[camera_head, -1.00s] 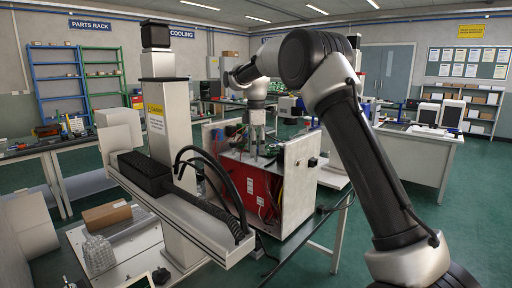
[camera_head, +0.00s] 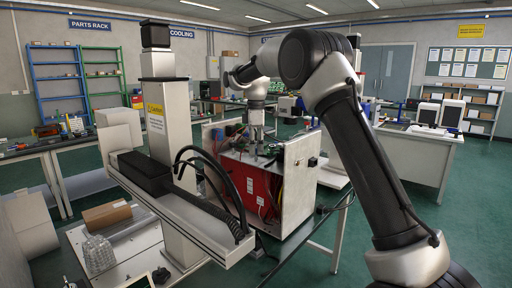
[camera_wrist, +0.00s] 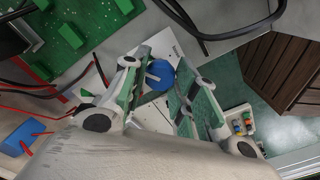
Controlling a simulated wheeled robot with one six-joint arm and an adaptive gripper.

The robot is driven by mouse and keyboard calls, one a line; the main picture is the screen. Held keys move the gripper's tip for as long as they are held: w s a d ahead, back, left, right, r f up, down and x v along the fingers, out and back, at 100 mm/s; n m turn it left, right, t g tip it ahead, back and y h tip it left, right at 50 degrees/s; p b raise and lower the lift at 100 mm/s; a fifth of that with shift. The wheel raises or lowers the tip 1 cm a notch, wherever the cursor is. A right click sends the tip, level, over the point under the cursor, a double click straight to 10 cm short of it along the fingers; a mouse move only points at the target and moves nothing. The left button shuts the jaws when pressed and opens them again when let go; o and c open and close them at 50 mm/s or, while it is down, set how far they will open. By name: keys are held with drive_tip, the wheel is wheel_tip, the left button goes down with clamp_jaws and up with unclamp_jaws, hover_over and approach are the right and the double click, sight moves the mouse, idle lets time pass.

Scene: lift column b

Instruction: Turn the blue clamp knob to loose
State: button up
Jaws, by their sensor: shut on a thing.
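In the head view my gripper (camera_head: 256,131) points straight down into the open red-sided machine (camera_head: 250,187). The knob cannot be made out there, hidden by the gripper and small parts.
In the wrist view a green board (camera_wrist: 75,35), black hoses and red wires lie around the upper left. In the head view a pale upright panel (camera_head: 301,178) stands right of my gripper. A pale lift column (camera_head: 168,115) stands to the left.

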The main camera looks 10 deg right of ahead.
drive_tip(key=m, duration=1.8)
drive_tip(key=shift+m, duration=0.4)
drive_tip(key=m, duration=0.5)
drive_tip(key=shift+m, duration=0.3)
drive_tip(key=o, duration=1)
